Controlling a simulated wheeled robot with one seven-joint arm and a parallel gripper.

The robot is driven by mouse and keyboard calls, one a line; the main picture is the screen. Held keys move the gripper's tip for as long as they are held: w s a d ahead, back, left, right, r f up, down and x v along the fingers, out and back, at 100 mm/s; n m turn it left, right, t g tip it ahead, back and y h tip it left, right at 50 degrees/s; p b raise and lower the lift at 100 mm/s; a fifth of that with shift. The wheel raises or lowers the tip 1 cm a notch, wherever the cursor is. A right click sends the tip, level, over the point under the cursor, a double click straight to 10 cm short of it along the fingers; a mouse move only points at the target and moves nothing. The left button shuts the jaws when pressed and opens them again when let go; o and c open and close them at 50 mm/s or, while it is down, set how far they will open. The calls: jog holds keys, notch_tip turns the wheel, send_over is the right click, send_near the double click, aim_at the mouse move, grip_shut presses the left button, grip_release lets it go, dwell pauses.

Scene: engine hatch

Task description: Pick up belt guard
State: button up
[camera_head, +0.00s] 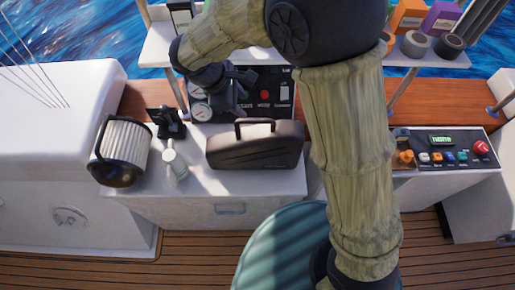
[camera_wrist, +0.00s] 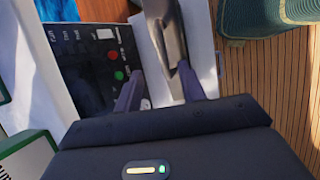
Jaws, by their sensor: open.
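The belt guard appears to be the dark, ribbed, box-like cover with a raised handle (camera_head: 255,152), standing on the white counter in the head view. In the wrist view a dark, shiny piece, probably part of this guard (camera_wrist: 168,30), shows at the top, beyond the fingers. My gripper (camera_head: 240,88) is above and behind the guard, in front of the gauge panel. Its two fingers also show in the wrist view (camera_wrist: 160,88), spread apart with nothing between them. I cannot tell the exact gap between fingers and guard.
A pleated filter (camera_head: 122,150), a pale bottle (camera_head: 174,162) and a small black device (camera_head: 168,123) stand left of the guard. The gauge panel (camera_head: 262,93) is close behind. A button console (camera_head: 445,150) is at right, and a shelf with boxes and rolls (camera_head: 428,55) above.

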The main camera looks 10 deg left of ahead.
aim_at(257, 119)
jog(key=p+x, duration=0.1)
jog(key=x, duration=0.6)
jog(key=shift+w+f+p, duration=0.1)
jog(key=shift+f+p, duration=0.15)
jog(key=shift+p, duration=0.15)
jog(key=shift+p+x, duration=1.4)
jog(key=shift+x, duration=1.15)
grip_shut()
